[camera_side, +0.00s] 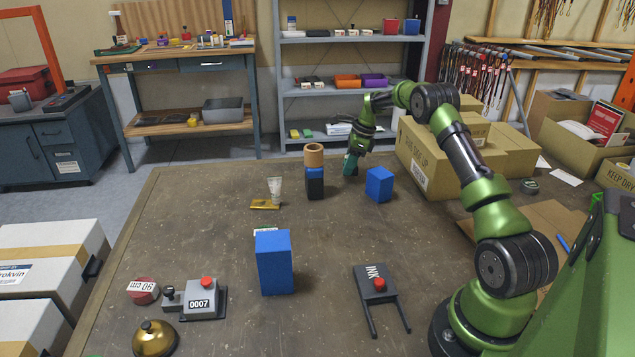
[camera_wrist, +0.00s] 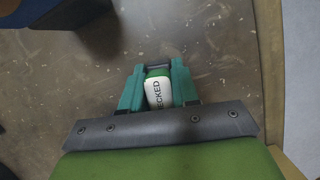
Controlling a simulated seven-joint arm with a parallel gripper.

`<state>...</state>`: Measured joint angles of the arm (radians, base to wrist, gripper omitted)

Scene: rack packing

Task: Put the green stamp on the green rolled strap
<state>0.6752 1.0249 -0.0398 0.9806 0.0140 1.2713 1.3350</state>
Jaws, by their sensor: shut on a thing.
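My gripper (camera_side: 351,164) is low over the back of the table, between the dark-and-blue stack and a small blue block. In the wrist view its teal fingers (camera_wrist: 157,85) are closed on both sides of the green stamp (camera_wrist: 158,92), which has a white label ending in "ECKED". The stamp cannot be made out in the side view. A small dark green round item (camera_side: 529,186) with a pale top lies at the far right, beside the large carton. It looks like the green rolled strap, but it is too small to be sure.
A small blue block (camera_side: 379,184) stands right of my gripper; the stack (camera_side: 315,175) stands left. A large carton (camera_side: 436,160) stands between my gripper and the green item. A tall blue block (camera_side: 273,262), ink pad (camera_side: 377,287), numbering device (camera_side: 203,300) and red roll (camera_side: 143,291) are nearer the front.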

